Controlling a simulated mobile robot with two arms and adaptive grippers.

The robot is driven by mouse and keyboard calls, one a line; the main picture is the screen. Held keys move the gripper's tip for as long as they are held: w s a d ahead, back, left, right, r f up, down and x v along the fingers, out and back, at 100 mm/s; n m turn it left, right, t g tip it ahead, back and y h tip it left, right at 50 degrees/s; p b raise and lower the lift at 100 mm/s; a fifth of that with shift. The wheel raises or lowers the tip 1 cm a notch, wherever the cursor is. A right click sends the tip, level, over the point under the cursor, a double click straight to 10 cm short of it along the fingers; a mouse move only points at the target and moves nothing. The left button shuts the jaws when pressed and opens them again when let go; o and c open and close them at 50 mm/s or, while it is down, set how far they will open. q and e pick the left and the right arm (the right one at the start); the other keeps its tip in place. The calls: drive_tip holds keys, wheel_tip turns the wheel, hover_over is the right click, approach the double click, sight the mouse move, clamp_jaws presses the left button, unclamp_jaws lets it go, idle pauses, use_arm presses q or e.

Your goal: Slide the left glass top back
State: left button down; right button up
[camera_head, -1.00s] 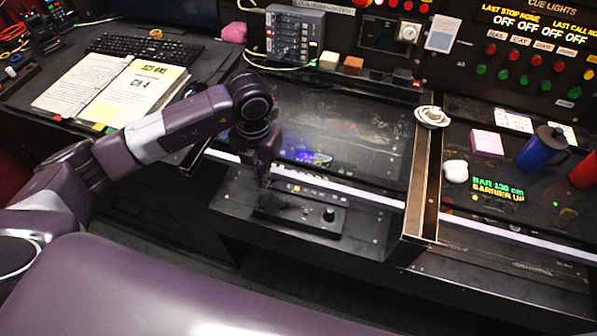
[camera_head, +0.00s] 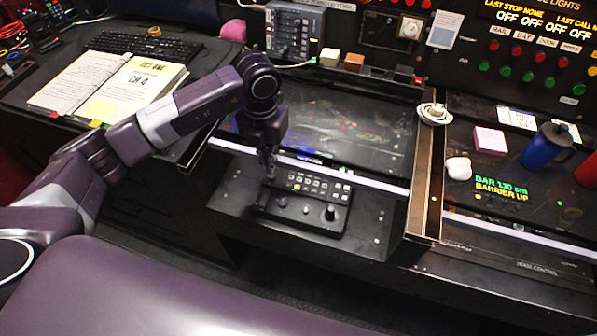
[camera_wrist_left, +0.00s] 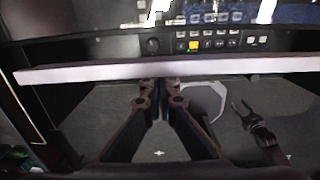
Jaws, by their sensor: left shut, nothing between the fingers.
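The left glass top (camera_head: 345,125) is a dark, shiny pane over the left bay of the desk, with a pale strip along its front edge (camera_head: 345,178). That strip crosses the left wrist view (camera_wrist_left: 90,73). A black control panel (camera_head: 300,212) with lit buttons and knobs lies uncovered in front of the strip. My left gripper (camera_head: 268,177) is shut and empty, pointing down at the strip's near side, left of its middle. In the left wrist view its fingertips (camera_wrist_left: 160,86) are at the strip's near edge; contact is hard to tell.
A wooden divider (camera_head: 425,190) bounds the bay on the right, with a white round object (camera_head: 434,113) on it. Beyond are a pink note block (camera_head: 490,141) and blue mug (camera_head: 546,146). An open book (camera_head: 135,88) lies left. Small blocks (camera_head: 354,62) sit behind the glass.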

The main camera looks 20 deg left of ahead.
use_arm(q)
drive_tip(key=shift+w+d+b, duration=0.1)
drive_tip(key=shift+w+b, duration=1.1)
drive_tip(key=shift+w, duration=1.45)
drive_tip(key=shift+w+b, duration=0.45)
drive_tip(key=shift+w, duration=0.15)
drive_tip(key=shift+w+d+b, duration=0.15)
drive_tip(key=shift+w+b, duration=1.85)
drive_tip(key=shift+w, duration=1.85)
drive_tip(key=shift+w+r, duration=0.1)
